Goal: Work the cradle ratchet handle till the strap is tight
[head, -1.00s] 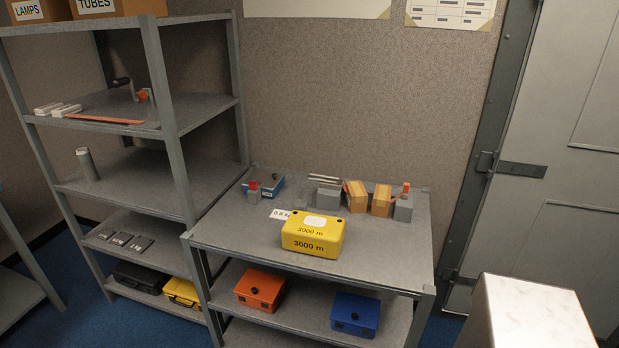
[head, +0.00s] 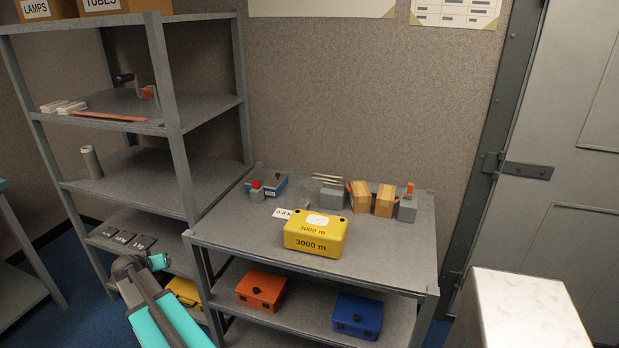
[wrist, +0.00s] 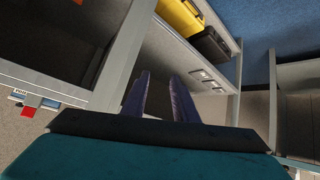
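On the bench top, two wooden blocks (head: 383,201) stand between a grey block (head: 331,198) and another grey block (head: 407,209). This looks like the cradle. An orange upright piece (head: 410,189), perhaps the ratchet handle, rises from the right grey block. A reddish-orange strip shows beside the wooden blocks; how tight the strap is cannot be told. My arm is at the lower left of the head view, well away from the cradle. In the wrist view my gripper (wrist: 160,80) has its two fingers apart with nothing between them. The cradle cannot be made out there.
A yellow 3000 m case (head: 316,235) stands in front of the cradle. A blue tray (head: 268,187) and a red-topped block (head: 256,191) are at back left. Shelving (head: 180,150) stands left. Orange (head: 261,288) and blue (head: 356,317) boxes lie below. A pale-topped block (head: 530,310) is at lower right.

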